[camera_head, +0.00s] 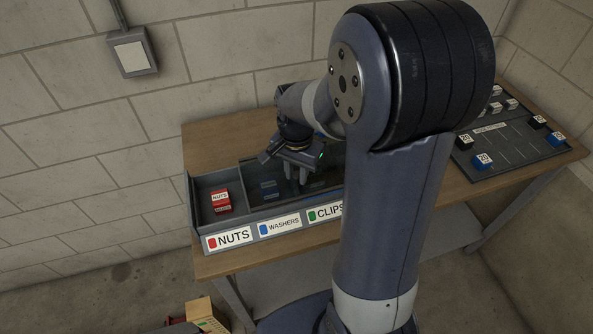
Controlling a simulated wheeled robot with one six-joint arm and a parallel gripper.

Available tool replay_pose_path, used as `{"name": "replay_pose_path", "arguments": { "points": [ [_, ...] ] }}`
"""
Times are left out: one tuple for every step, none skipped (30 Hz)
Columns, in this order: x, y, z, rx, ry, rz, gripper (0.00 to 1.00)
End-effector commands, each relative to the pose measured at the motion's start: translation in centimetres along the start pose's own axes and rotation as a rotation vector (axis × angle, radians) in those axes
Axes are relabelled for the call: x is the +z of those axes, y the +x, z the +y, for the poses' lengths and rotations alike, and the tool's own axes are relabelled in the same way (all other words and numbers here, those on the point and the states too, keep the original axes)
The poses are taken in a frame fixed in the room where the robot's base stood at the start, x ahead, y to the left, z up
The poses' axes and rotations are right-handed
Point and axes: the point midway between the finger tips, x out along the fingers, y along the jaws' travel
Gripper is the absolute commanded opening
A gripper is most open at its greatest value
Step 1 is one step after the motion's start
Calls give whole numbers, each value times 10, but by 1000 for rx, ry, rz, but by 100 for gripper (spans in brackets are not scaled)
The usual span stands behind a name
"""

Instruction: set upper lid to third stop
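A grey open-topped bin (195,206) sits on the wooden table, with front labels NUTS, WASHERS and CLIPS. A dark, tinted panel (253,174) seems to cover the bin's middle and right part; it may be a lid, but I cannot tell an upper one apart or see any stops. Dim blue items show in the WASHERS section. The left section is uncovered. My gripper (296,180) points down over the middle of the bin, fingertips at or just above the dark panel. I cannot tell contact or the finger gap. My arm hides the bin's right end.
Red boxes (221,201) labelled NUTS stand in the left section. A dark tray (508,143) with black, blue and white blocks lies on the right of the table (212,142). An open cardboard box (207,315) is on the floor below. A grey wall box (132,52) hangs behind.

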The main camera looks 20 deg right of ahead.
Motion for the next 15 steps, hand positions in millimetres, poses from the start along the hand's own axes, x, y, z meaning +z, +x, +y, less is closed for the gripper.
{"name": "replay_pose_path", "arguments": {
  "points": [
    [0, 0, 0, 0, 0, 0, 16],
    [0, 0, 0, 0, 0, 0, 13],
    [0, 0, 0, 0, 0, 0, 10],
    [0, 0, 0, 0, 0, 0, 8],
    [0, 0, 0, 0, 0, 0, 5],
    [0, 0, 0, 0, 0, 0, 2],
    [0, 0, 0, 0, 0, 0, 0],
    [0, 0, 0, 0, 0, 0, 0],
    [0, 0, 0, 0, 0, 0, 0],
    [0, 0, 0, 0, 0, 0, 0],
    [0, 0, 0, 0, 0, 0, 0],
    [0, 0, 0, 0, 0, 0, 0],
    [0, 0, 0, 0, 0, 0, 0],
    [0, 0, 0, 0, 0, 0, 0],
    [0, 0, 0, 0, 0, 0, 0]
  ]
}}
